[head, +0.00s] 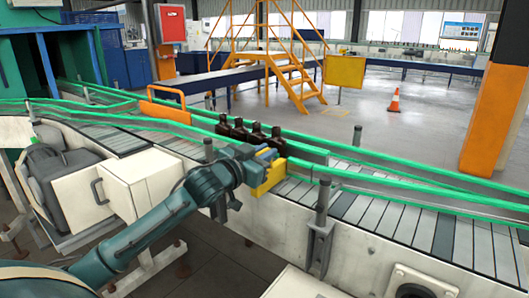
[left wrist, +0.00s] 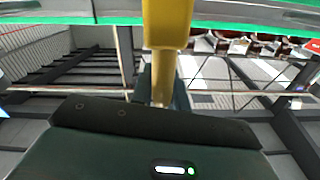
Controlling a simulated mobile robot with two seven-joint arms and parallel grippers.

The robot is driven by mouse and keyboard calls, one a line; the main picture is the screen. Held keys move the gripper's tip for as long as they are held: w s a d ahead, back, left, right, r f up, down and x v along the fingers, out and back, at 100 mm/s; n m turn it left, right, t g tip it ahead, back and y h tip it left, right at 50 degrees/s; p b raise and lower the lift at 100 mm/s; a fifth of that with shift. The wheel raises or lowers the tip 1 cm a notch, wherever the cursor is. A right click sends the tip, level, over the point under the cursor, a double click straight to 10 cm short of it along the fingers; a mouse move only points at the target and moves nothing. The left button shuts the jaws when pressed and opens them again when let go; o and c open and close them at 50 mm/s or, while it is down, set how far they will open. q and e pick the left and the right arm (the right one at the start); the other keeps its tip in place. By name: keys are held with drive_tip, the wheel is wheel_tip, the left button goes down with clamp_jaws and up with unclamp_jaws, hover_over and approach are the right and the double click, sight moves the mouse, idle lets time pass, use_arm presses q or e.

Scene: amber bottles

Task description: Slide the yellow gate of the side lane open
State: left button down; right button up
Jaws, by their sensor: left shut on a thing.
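My left gripper (head: 265,162) reaches the near side of the conveyor and is shut on a yellow part, which I take to be the handle of the yellow gate (head: 270,180). In the left wrist view the yellow gate (left wrist: 167,24) comes down from the top as a thick bar with a thinner stem. The stem goes between the fingers of my left gripper (left wrist: 160,85). The fingers hide part of the gate, so I cannot tell how far open it is. My right gripper is not in view.
Several dark amber bottles (head: 252,132) stand in a row on the conveyor just behind my left gripper. Green guide rails (head: 350,178) run along the slatted conveyor (head: 405,217). An orange panel (head: 165,111) with a looped top stands across it further left. A grey post (head: 322,200) rises right of my gripper.

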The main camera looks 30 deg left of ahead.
use_arm(q)
drive_tip(key=c, duration=1.5)
unclamp_jaws()
drive_tip(key=shift+s+a, duration=0.2)
drive_tip(key=shift+c, duration=0.2)
drive_tip(key=shift+o, duration=0.7)
drive_tip(key=shift+d, duration=0.1)
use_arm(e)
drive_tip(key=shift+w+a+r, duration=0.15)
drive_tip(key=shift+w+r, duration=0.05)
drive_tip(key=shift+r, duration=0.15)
